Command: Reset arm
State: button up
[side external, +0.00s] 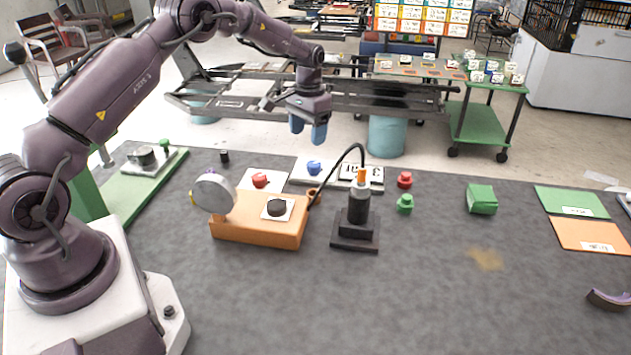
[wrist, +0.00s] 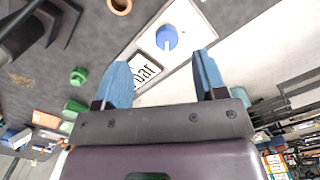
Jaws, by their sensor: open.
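My gripper (side external: 308,130) hangs in the air above the back edge of the table, with its blue fingers pointing down. In the wrist view my gripper (wrist: 162,85) is open, with a wide empty gap between its fingertips. Beyond the fingers is a white board with a blue knob (wrist: 166,38) and a label. In the side view the blue knob (side external: 314,167) sits below the gripper, clearly apart from it. A black spring-suspension stand (side external: 357,215) with an orange top stands at the table's middle. A cable curves from it toward the orange box.
An orange box (side external: 258,232) with a round gauge (side external: 214,193) and black knob stands left of the stand. Red (side external: 404,180) and green (side external: 404,204) knobs and a green block (side external: 482,199) lie to the right.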

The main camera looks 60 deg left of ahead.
jog(key=s+d+r+t, duration=0.1)
jog(key=s+d+r, duration=0.9)
jog(key=s+r, duration=0.35)
jog(key=s+d+r+m+t, duration=0.1)
jog(key=s+d+r, duration=0.3)
jog(key=s, duration=0.4)
jog(key=s+d+r+m+t, duration=0.1)
jog(key=s+d+r+t, duration=0.3)
jog(key=s, duration=0.5)
jog(key=shift+r, duration=0.4)
jog(key=shift+d, duration=0.1)
